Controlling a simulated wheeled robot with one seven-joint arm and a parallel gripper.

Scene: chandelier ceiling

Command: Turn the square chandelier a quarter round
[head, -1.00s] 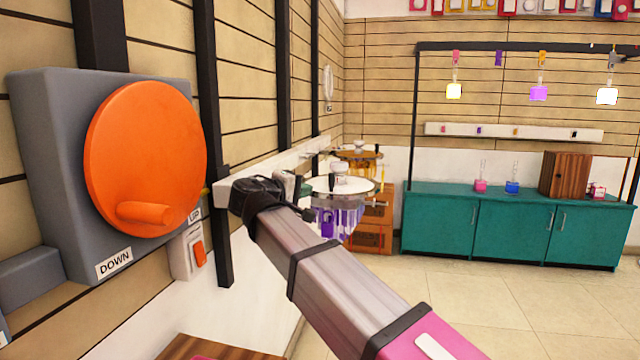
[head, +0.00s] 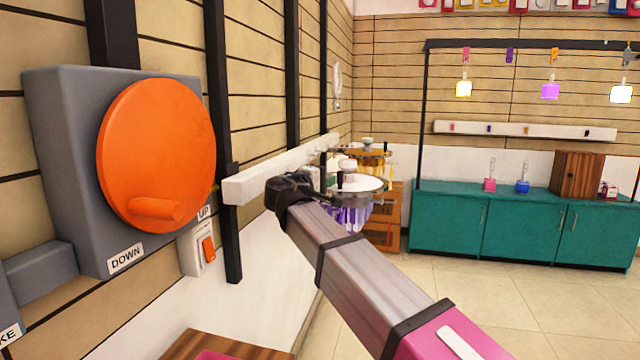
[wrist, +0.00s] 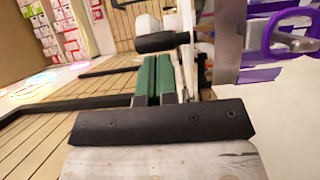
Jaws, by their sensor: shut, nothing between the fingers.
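A hanging chandelier with a white round top and purple drops (head: 352,219) is beyond my arm in the head view. Behind it is a second one with a gold-orange body (head: 372,157). I cannot tell which is the square one. My gripper's green fingers (wrist: 153,78) are pressed together with nothing between them in the wrist view. Purple pieces (wrist: 290,35) and a grey metal band (wrist: 228,45) lie close on their right. A dark cylinder on a pale part (wrist: 160,42) is just beyond the tips. I cannot tell whether the fingers touch anything.
A grey box with a big orange dial (head: 155,155) and an UP/DOWN label is on the left wall, with an orange switch (head: 208,250) below. A white rail (head: 250,185) runs along the wall. Teal cabinets (head: 520,230) stand at the back. The tiled floor (head: 480,290) is clear.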

